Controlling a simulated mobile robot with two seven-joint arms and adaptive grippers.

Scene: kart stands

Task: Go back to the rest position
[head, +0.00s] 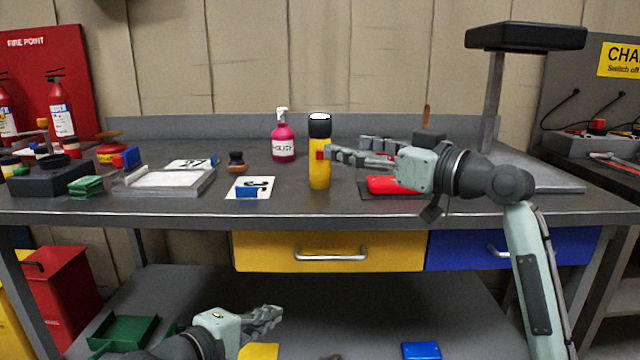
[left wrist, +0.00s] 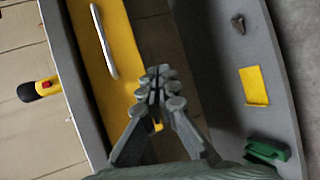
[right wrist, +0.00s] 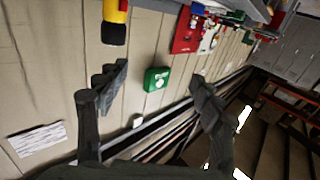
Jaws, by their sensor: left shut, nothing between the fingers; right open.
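My left gripper (head: 270,316) is low in the head view, in front of the bench and below its top. In the left wrist view (left wrist: 157,85) its fingers are together with nothing between them. My right gripper (head: 345,156) is above the bench top, reaching left, near the yellow bottle with a black cap (head: 319,172). In the right wrist view its fingers (right wrist: 155,85) are wide apart and empty. The bottle stands upright on the bench and also shows at the top of the right wrist view (right wrist: 115,26). I cannot tell whether the fingers touch it.
A yellow drawer (head: 270,250) and a blue drawer (head: 570,248) are shut. A post stand (head: 495,95) rises at right.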

